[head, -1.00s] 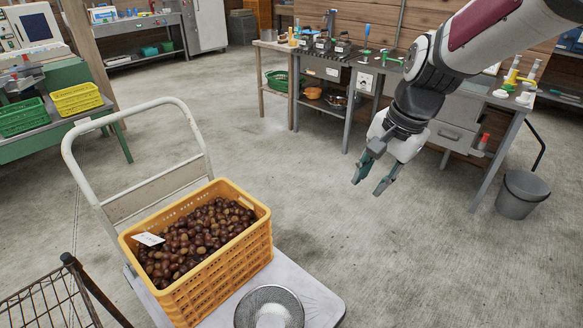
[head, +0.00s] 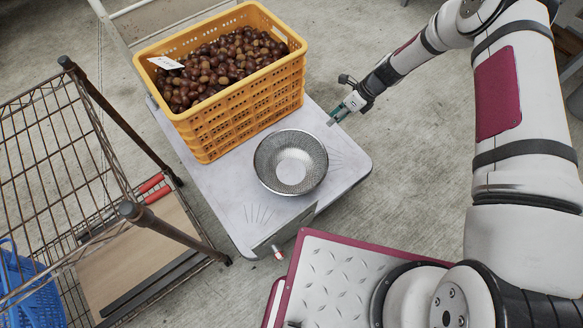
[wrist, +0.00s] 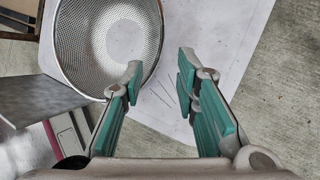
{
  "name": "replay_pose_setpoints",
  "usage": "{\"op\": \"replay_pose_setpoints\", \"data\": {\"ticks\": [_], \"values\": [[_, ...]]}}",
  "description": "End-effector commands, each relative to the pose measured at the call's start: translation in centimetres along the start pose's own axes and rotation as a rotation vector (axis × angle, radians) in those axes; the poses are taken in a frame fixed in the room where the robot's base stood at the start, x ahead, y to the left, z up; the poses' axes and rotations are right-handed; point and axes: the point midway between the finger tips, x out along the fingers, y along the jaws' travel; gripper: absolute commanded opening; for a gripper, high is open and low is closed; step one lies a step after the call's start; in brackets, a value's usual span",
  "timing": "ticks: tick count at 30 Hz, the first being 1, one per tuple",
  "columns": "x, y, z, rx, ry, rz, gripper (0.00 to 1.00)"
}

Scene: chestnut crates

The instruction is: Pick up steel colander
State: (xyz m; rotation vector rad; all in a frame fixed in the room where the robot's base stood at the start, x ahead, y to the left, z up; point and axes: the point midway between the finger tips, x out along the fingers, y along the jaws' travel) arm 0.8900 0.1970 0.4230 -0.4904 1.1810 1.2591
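The steel colander (head: 291,162) is a round perforated metal bowl. It sits upright on the white cart platform, in front of the orange crate. My gripper (head: 334,117) is over the platform's right edge, to the right of the colander and apart from it in the head view. In the wrist view, the colander (wrist: 108,42) fills the upper left, with its rim close to the left fingertip. My gripper (wrist: 160,78) is open there, with nothing between its teal fingers. Whether the left finger touches the rim cannot be told.
A wire rack (head: 60,150) stands at the left. Bare concrete floor lies to the right.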

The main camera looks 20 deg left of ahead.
Motion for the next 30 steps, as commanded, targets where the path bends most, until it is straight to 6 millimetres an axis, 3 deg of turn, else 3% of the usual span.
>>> {"op": "replay_pose_setpoints", "data": {"ticks": [1, 3, 18, 30], "values": [[1.8, -0.2, -0.6, 0.033, -0.004, 0.008, 0.28], [3.0, -0.3, -1.0, 0.067, -0.009, 0.013, 0.28], [11.2, -0.2, -1.3, 0.092, -0.01, 0.018, 0.28], [13.9, 0.1, -1.2, 0.092, -0.01, 0.019, 0.28]]}}
